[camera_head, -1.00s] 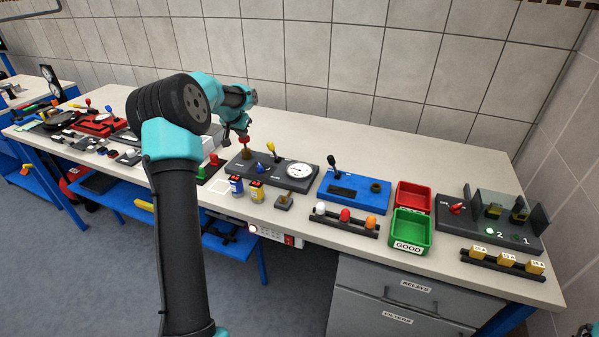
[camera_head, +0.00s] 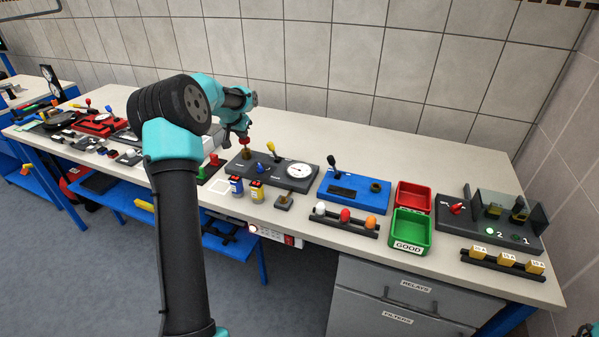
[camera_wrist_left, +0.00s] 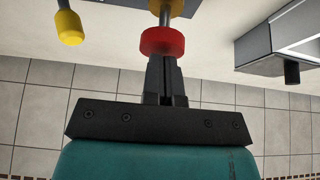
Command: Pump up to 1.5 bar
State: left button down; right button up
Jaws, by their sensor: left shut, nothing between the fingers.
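The dark grey pump board (camera_head: 254,171) lies on the bench. It carries a white round gauge (camera_head: 299,171), a lever with a yellow knob (camera_head: 270,146) and a plunger with a red knob (camera_head: 244,142) on a brass fitting. The gauge is too small to read. My left gripper (camera_head: 241,134) is just above the red knob. In the left wrist view, my left gripper's fingers (camera_wrist_left: 163,68) are together, empty, with their tips at the red knob (camera_wrist_left: 162,41), apparently touching it. The yellow knob (camera_wrist_left: 69,28) is beside it.
Blue and yellow small containers (camera_head: 257,191) stand in front of the board. To the right are a blue panel (camera_head: 361,198), red bin (camera_head: 413,195), green bin (camera_head: 410,227) and a dark switch panel (camera_head: 480,231). The bench behind the pump board is clear up to the tiled wall.

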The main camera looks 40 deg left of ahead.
pick_arm(q)
jog(key=shift+f, duration=1.4)
dwell(0.9)
jog(key=shift+r, duration=1.7)
jog(key=shift+f, duration=0.35)
jog(key=shift+r, duration=0.45)
dwell(0.5)
jog(key=shift+r, duration=2.95)
